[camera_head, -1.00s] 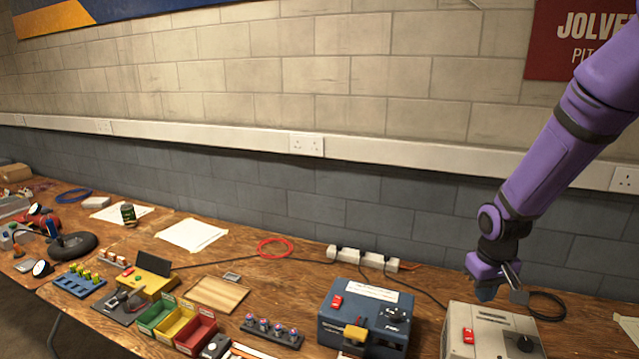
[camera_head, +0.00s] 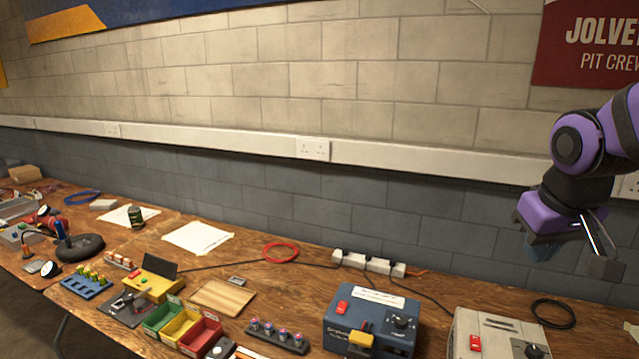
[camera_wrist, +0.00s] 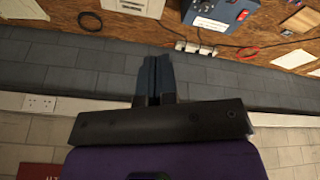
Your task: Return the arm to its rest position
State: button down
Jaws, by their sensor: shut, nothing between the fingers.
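My purple arm comes in from the right edge of the head view, folded back. My gripper (camera_head: 575,250) hangs in the air in front of the wall, above the right end of the bench. In the wrist view the two dark fingers of my gripper (camera_wrist: 157,75) lie together with nothing between them. The gripper is shut and empty and touches nothing that I can see.
Below stand a grey box (camera_head: 490,335) with a red switch and a blue box (camera_head: 372,325) with a yellow plug. A power strip (camera_head: 368,264) and a black cable coil (camera_head: 553,313) lie behind. Red, yellow and green bins (camera_head: 198,338) sit further left. Air around the gripper is clear.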

jog(key=s+a+r+t, duration=0.1)
jog(key=s+r, duration=0.1)
jog(key=s, duration=0.3)
jog(key=s+a+r+y, duration=0.1)
jog(key=s+r, duration=0.2)
jog(key=s, duration=0.2)
jog(key=shift+s+r+t, duration=0.25)
jog(key=shift+s+t, duration=0.15)
jog(key=shift+w, duration=0.1)
jog(key=w+d+f+n+g, duration=0.1)
jog(key=w+d+f+n, duration=0.2)
jog(key=w, duration=0.5)
jog(key=w+f+n+g, duration=0.2)
jog(key=w+f+n, duration=0.1)
jog(key=w+f, duration=0.3)
jog(key=w+d+f+n+g, duration=0.1)
jog(key=w+d+f+n, duration=0.1)
jog(key=w+f, duration=0.4)
jog(key=w+d+f+n+g, duration=0.1)
jog(key=w+f+n, duration=0.4)
jog(key=f, duration=0.5)
jog(key=shift+w+d, duration=0.45)
jog(key=shift+d, duration=0.35)
jog(key=shift+f, duration=0.15)
